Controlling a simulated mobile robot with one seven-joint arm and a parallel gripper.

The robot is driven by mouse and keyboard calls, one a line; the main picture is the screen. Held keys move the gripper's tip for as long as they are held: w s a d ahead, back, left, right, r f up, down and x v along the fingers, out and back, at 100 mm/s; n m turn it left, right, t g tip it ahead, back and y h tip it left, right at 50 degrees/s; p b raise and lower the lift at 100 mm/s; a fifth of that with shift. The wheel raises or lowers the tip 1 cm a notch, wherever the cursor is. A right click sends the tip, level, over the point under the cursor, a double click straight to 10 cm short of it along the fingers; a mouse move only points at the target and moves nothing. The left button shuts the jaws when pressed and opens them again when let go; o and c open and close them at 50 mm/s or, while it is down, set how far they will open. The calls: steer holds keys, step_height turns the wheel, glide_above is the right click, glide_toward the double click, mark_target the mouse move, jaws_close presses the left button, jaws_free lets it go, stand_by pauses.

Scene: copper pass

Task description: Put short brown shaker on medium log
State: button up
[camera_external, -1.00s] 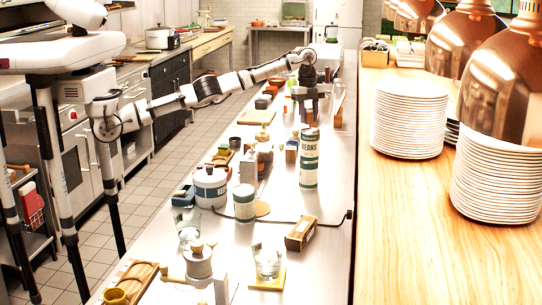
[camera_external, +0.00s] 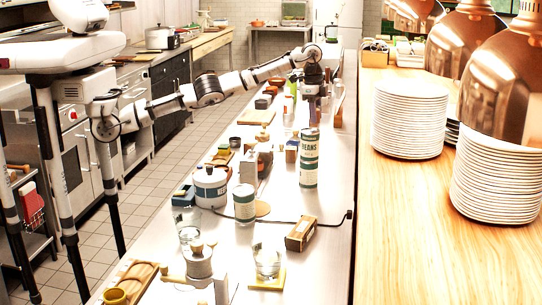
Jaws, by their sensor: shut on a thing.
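My gripper (camera_external: 313,101) points down over the far part of the steel counter. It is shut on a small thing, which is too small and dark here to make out. I cannot tell from this view whether it is the short brown shaker. I cannot pick out the medium log with certainty among the small brown things around the gripper.
A tall beans can (camera_external: 309,160) stands nearer than my gripper, and a wooden board (camera_external: 258,117) lies to its left. A white pot (camera_external: 210,188), a shorter can (camera_external: 244,204) and a brown box (camera_external: 301,234) stand nearer. Plate stacks (camera_external: 408,120) fill the right counter.

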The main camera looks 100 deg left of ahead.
mark_target(319, 115)
steer(key=d+n, duration=0.1)
steer(key=n, duration=0.1)
steer(key=w+d+n, duration=0.1)
steer(key=d+n, duration=0.1)
steer(key=shift+w+r+b, duration=0.15)
steer(key=shift+b, duration=0.2)
steer(key=d+r+m+p, duration=0.1)
steer(key=d+r+m, duration=0.15)
steer(key=d, duration=1.65)
steer(key=d+r+m+p, duration=0.1)
steer(key=d+m, duration=0.3)
steer(key=d, duration=1.6)
steer(key=shift+n, duration=0.25)
step_height(319, 115, down, 15)
steer(key=shift+r+p, duration=0.1)
steer(key=shift+p, duration=0.25)
steer(key=shift+f+p, duration=0.65)
steer(key=shift+f, duration=1.9)
steer(key=shift+f, duration=0.15)
steer(key=o, duration=1)
steer(key=shift+c, duration=0.2)
steer(key=shift+o, duration=0.2)
